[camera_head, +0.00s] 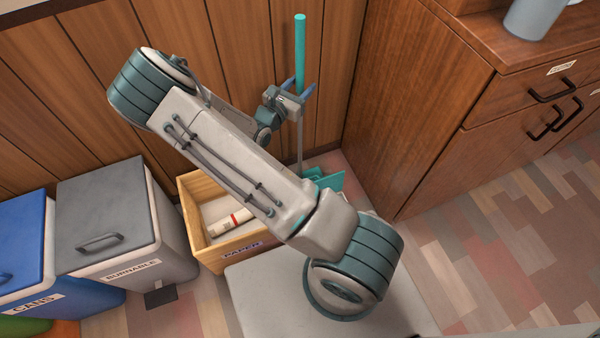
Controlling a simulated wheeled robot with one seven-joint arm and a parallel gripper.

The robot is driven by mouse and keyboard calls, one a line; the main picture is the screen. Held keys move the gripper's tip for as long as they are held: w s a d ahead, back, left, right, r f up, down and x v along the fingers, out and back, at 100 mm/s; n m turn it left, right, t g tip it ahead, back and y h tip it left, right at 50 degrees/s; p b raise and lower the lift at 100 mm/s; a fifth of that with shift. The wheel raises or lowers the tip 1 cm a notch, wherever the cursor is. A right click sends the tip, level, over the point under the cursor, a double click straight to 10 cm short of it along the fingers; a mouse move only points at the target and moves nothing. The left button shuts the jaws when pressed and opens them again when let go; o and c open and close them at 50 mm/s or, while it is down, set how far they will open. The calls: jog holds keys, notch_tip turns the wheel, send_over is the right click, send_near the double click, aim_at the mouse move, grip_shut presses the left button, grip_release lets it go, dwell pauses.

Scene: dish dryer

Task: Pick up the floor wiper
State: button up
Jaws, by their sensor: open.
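The floor wiper stands upright against the wood-panelled wall, with its teal handle (300,52) at the top, a thin grey pole below and a teal head (330,181) near the floor. My gripper (298,89) is at the lower end of the teal handle. Its two blue fingers are open, one on each side of the handle, and I cannot tell whether either touches it. My arm hides part of the wiper's head and lower surroundings.
A wooden paper box (190,208) with a rolled item inside stands left of the wiper. A grey burnable bin (105,215) and a blue cans bin (22,240) are further left. A wooden cabinet (440,105) with dark handles stands close on the right, with a grey pitcher (533,17) on top.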

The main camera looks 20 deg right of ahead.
grip_shut()
dwell(1.4)
